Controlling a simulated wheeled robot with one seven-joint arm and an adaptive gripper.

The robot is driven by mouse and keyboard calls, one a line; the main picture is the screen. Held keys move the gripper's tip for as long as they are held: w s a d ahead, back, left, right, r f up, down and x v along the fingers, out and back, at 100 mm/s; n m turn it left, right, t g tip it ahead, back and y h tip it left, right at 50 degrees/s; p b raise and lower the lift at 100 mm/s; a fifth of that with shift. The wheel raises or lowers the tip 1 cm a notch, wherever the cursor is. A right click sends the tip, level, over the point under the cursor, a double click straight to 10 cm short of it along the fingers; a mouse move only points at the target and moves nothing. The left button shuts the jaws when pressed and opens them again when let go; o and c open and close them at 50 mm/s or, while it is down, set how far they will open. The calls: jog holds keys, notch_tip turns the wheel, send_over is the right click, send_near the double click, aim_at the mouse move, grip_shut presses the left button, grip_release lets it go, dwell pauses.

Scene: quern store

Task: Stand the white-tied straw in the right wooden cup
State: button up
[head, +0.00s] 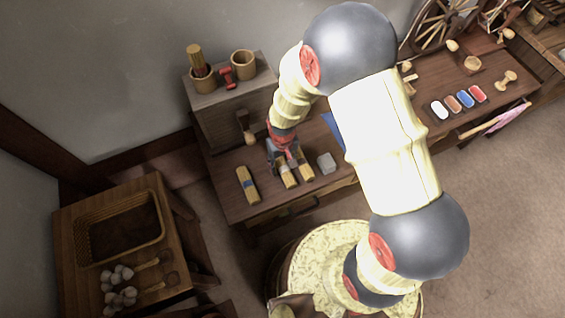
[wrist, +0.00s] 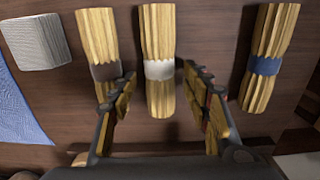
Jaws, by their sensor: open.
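The white-tied straw (wrist: 159,45) lies on the wooden table in the wrist view, a pale bundle with a white band. My gripper (wrist: 160,92) is open, with one finger on each side of this bundle; I cannot tell whether they touch it. In the head view my gripper (head: 284,158) is over the straw bundles and partly hides them. The right wooden cup (head: 243,65) stands upright on the raised box and looks empty. The left wooden cup (head: 203,80) beside it holds a straw bundle with a dark band.
A brown-tied straw (wrist: 102,45) lies left of the white-tied one, and a blue-tied straw (wrist: 268,55) lies to its right. A grey block (wrist: 35,42) and blue cloth (wrist: 20,110) are further left. A red object (head: 226,77) stands between the cups.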

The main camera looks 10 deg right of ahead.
jog(key=shift+r, duration=0.1)
notch_tip(320, 180, up, 12)
jog(key=p, duration=0.4)
notch_tip(320, 180, up, 10)
jog(key=t, duration=0.1)
send_over(283, 164)
jog(key=d, duration=0.2)
jog(key=s+d+r+m+t, duration=0.15)
jog(key=d+r, duration=0.25)
jog(key=r, duration=0.6)
jog(key=s+d+r+m+t, duration=0.1)
jog(key=s+d+r+t, duration=0.2)
jog(key=s+r, duration=0.9)
jog(key=d+r, duration=0.1)
jog(key=d, duration=0.2)
jog(key=shift+s+m, duration=0.15)
jog(key=shift+m, duration=0.2)
jog(key=shift+d, duration=0.1)
jog(key=shift+c, duration=1.2)
